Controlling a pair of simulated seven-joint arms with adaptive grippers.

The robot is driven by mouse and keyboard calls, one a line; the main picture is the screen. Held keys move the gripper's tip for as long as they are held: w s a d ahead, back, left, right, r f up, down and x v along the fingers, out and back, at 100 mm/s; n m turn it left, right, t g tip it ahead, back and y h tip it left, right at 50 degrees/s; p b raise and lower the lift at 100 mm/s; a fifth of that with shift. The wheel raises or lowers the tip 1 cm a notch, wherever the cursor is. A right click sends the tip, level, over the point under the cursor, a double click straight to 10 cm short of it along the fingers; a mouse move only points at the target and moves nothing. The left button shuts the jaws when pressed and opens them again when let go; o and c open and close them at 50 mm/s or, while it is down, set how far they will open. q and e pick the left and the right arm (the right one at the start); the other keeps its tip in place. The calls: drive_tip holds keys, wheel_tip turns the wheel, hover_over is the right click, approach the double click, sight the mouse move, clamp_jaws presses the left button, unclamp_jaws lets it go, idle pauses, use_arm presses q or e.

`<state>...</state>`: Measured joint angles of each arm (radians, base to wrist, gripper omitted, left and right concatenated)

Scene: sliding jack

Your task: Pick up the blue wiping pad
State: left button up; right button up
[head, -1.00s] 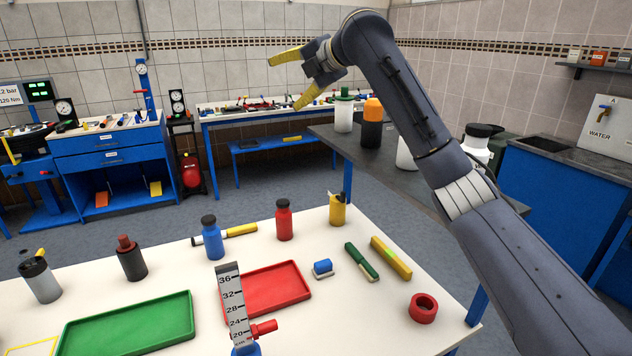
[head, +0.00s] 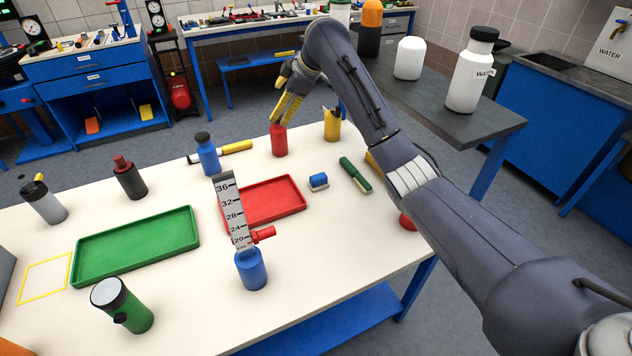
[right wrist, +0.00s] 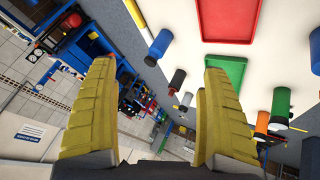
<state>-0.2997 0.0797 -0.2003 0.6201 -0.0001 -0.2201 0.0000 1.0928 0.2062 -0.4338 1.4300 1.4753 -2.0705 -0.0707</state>
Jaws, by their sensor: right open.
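The blue wiping pad (head: 318,181) is a small blue block with a pale underside. It lies on the white table, just right of the red tray, in the head view. I cannot make it out in the right wrist view. My right gripper (head: 284,122) has yellow fingers pointing down over the far part of the table, by the top of the red bottle (head: 279,142). It is up and to the left of the pad in the picture. In the right wrist view the gripper (right wrist: 157,65) is open, with nothing between its fingers. My left gripper is not in view.
The red tray (head: 304,208), yellow bottle (head: 332,126) and green brush-like item (head: 355,175) surround the pad. A blue bottle (head: 207,155) stands beyond the tray. A blue-based ruler stand (head: 251,270) is nearer. The table's front right is clear.

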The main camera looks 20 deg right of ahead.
drive_tip(key=s+d+f+m+g+h, duration=0.1)
drive_tip(key=s+d+f+m+h, duration=0.1)
drive_tip(key=d+f+m, duration=0.45)
drive_tip(key=s+d+f+m+g+h, duration=0.1)
drive_tip(key=s+d+f+m+h, duration=0.1)
drive_tip(key=d+f+m, duration=0.45)
approach(319, 176)
drive_tip(key=shift+t, duration=0.3)
drive_tip(key=x, duration=0.5)
drive_tip(key=shift+w+a, duration=0.1)
drive_tip(key=shift+a, duration=0.05)
drive_tip(key=x, duration=0.3)
drive_tip(key=shift+s+f, duration=0.2)
drive_tip(key=shift+f, duration=0.1)
drive_tip(key=shift+x, duration=0.95)
drive_tip(key=shift+c, duration=0.3)
drive_tip(key=c, duration=1.2)
